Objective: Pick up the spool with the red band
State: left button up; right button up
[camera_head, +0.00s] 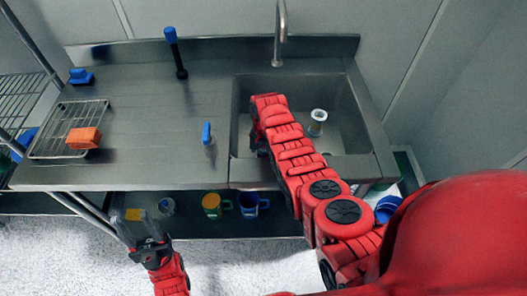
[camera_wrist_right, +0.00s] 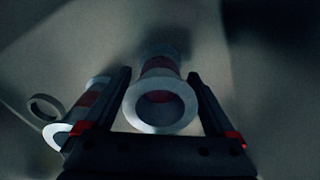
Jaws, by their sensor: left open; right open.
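A pale spool with a red band (camera_wrist_right: 161,107) shows in the right wrist view, its wide round end facing the camera. My right gripper (camera_wrist_right: 158,76) is open, with one finger on each side of this spool; I cannot tell whether they touch it. A second pale cylinder with a red band (camera_wrist_right: 86,100) lies left of the left finger, partly hidden by it. In the head view, a white spool (camera_head: 318,120) stands in the sink, right of my right arm, which hides most of the right gripper. My left gripper (camera_head: 132,218) is open and empty, in front of the counter.
The steel sink (camera_head: 348,142) has raised walls and a tall faucet (camera_head: 280,30) behind. A pale ring (camera_wrist_right: 45,107) lies at the wrist view's left. On the counter are a blue-handled tool (camera_head: 207,134) and a wire rack (camera_head: 62,118) with an orange block (camera_head: 84,138).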

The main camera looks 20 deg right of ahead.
jog(key=shift+f, duration=0.75)
jog(key=c, duration=1.3)
jog(key=shift+r, duration=0.1)
